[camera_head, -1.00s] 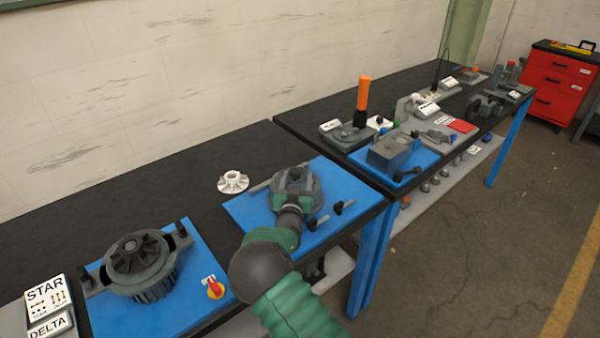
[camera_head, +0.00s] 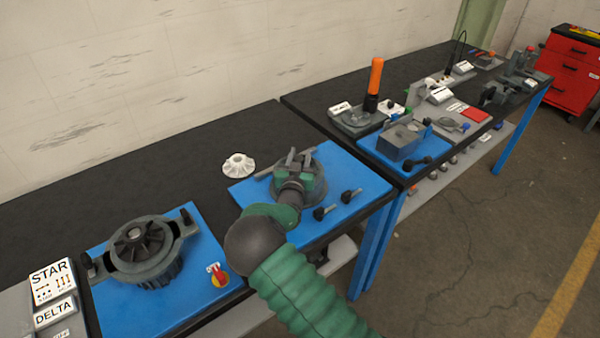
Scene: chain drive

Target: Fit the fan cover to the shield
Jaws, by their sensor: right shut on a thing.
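My right gripper (camera_head: 299,158) is over the blue board on the middle of the bench, its two grey fingers pointing away from me. It is shut on a dark grey round part (camera_head: 320,194), which looks like the fan cover and is mostly hidden by the green and grey gripper body. I cannot tell whether this part still rests on the board. The motor (camera_head: 145,250) lies on the left blue board, with its dark finned fan (camera_head: 138,240) facing up inside the round shield. My left gripper is out of view.
A white fan (camera_head: 238,166) lies on the black bench left of my gripper. Two black-knobbed pins (camera_head: 335,204) lie right of it. A red-yellow switch (camera_head: 217,276) and the STAR/DELTA signs (camera_head: 52,285) flank the motor. A second bench with fixtures stands at the right.

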